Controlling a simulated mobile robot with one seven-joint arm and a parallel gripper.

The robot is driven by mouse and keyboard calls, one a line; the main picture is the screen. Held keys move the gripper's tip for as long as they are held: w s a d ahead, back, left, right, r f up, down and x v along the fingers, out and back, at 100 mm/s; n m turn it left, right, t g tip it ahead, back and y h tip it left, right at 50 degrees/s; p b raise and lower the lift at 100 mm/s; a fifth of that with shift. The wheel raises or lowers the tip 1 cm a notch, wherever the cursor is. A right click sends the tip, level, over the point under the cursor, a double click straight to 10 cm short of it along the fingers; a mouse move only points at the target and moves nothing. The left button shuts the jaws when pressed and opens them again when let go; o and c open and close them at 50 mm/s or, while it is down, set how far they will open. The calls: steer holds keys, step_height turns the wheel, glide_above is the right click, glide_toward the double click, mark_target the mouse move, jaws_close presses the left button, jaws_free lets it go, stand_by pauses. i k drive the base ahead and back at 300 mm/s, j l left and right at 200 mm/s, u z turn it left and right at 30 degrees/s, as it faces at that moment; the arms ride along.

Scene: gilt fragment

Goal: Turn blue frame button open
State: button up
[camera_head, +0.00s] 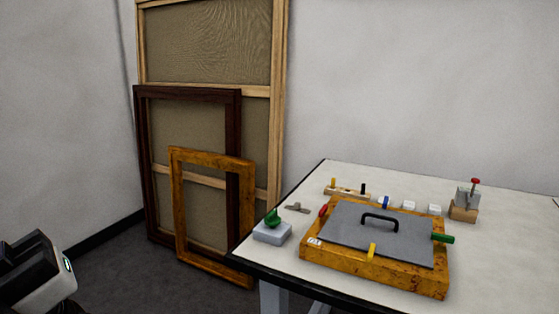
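A gold-brown frame (374,270) lies flat on the white table, with a grey panel (345,230) set in it. The panel has a black handle (380,219). The blue button (385,202) is at the frame's far edge, partly hidden behind the panel's far side; I cannot tell exactly how it is turned. A red button (323,210) is at the left edge, a yellow one (372,251) at the near edge and a green one (443,238) at the right edge. My gripper (35,268) is at the lower left, far from the table; its finger opening cannot be made out.
The table (480,284) also bears a grey block with a green piece (272,230), a wooden strip with pegs (346,192), small white blocks (409,205) and a red-knobbed clamp (466,200). Empty frames (176,205) lean on the wall. Floor lies between me and the table.

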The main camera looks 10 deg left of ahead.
mark_target(384, 205)
steer(key=z, duration=0.35)
steer(key=i+l+u, duration=0.1)
steer(key=l, duration=0.15)
steer(key=i+l+u, duration=0.25)
steer(key=l+u, duration=0.5)
steer(key=u, duration=0.15)
steer(key=i+l+u, duration=0.1)
steer(key=l+u, duration=0.3)
steer(key=i+j, duration=0.1)
steer(key=i, duration=0.4)
